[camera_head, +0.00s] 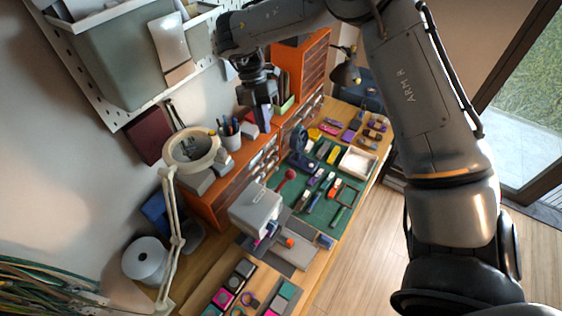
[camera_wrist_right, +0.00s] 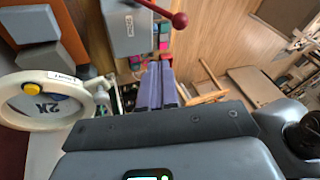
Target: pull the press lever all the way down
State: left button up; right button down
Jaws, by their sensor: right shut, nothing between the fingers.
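The press (camera_head: 255,212) is a light grey box on the bench. Its lever has a dark red ball knob (camera_head: 290,174), which stands out to the upper right of the box. In the right wrist view, the press (camera_wrist_right: 128,30) is at the top, and its thin lever rod ends in the red knob (camera_wrist_right: 180,20). My right gripper (camera_head: 264,126) is shut and empty, high above the back of the bench near a pen cup. It is well apart from the knob. In the right wrist view its fingers (camera_wrist_right: 155,82) lie together below the knob. My left gripper is not in view.
A ring magnifier lamp (camera_head: 192,148) stands left of the pen cup (camera_head: 230,138). Orange drawer cabinets (camera_head: 215,200) line the wall side. A green mat (camera_head: 325,210) holds several tools beside the press. A white spool (camera_head: 145,258) is at the lower left.

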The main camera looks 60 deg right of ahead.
jog(key=s+d+p+x, duration=0.1)
jog(key=s+x, duration=0.1)
jog(key=x, duration=1)
jog(key=shift+s+r+p, duration=0.2)
jog(key=shift+p, duration=0.2)
jog(key=shift+d, duration=0.1)
